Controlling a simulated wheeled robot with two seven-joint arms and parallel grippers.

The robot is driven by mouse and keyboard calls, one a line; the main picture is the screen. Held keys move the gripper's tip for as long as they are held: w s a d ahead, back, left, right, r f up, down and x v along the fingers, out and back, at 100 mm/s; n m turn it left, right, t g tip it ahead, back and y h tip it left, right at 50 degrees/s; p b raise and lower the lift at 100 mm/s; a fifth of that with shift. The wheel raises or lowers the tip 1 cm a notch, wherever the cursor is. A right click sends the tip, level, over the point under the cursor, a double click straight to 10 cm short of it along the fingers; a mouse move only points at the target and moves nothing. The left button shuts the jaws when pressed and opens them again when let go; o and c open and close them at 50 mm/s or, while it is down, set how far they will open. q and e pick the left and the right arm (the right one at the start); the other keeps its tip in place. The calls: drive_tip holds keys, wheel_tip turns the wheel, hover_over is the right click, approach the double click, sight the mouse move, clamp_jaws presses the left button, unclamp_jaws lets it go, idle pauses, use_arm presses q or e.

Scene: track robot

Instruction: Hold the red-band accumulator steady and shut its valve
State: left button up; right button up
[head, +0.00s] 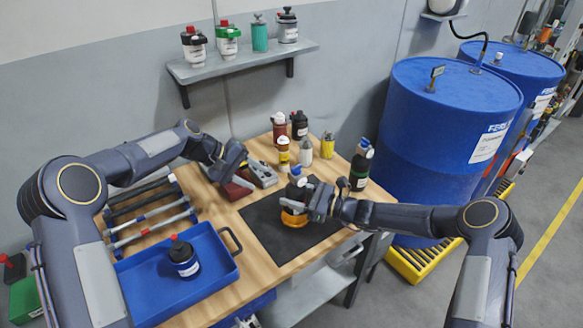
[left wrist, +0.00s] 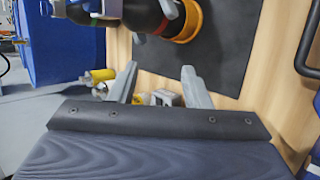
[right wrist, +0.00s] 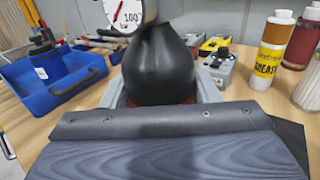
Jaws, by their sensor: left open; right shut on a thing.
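The red-band accumulator (head: 297,182) stands upright in an orange ring (head: 294,219) on a dark mat. Its black body (right wrist: 162,65) fills the middle of the right wrist view, with red low between the fingers and a dial gauge (right wrist: 123,14) above. My right gripper (head: 306,203) is shut around the body. My left gripper (head: 250,181) is open and empty, to the left of the accumulator and apart from it. In the left wrist view the accumulator (left wrist: 142,14) lies beyond my open fingertips (left wrist: 160,75). I cannot make out the valve or its position.
A blue tray (head: 140,284) with a dark bottle (head: 183,258) stands at front left. Several bottles stand at the back, including a green-banded one (head: 360,166) right of the mat. Grey-and-red blocks (head: 262,174) lie near my left gripper. The mat's front (head: 300,250) is clear.

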use_arm(q)
drive_tip(key=s+r+m+t+h, duration=0.1)
drive_tip(key=s+r+m+t, duration=0.15)
drive_tip(key=m, duration=0.45)
drive_tip(key=m+t+h, duration=0.1)
drive_tip(key=m+t, duration=0.3)
drive_tip(key=m, duration=0.6)
approach(294, 167)
drive_tip(key=shift+g, duration=0.35)
drive_tip(key=x, duration=0.9)
drive_tip(key=shift+w+r, duration=0.15)
drive_tip(key=shift+w, duration=0.05)
drive_tip(key=shift+c, duration=0.2)
clamp_jaws()
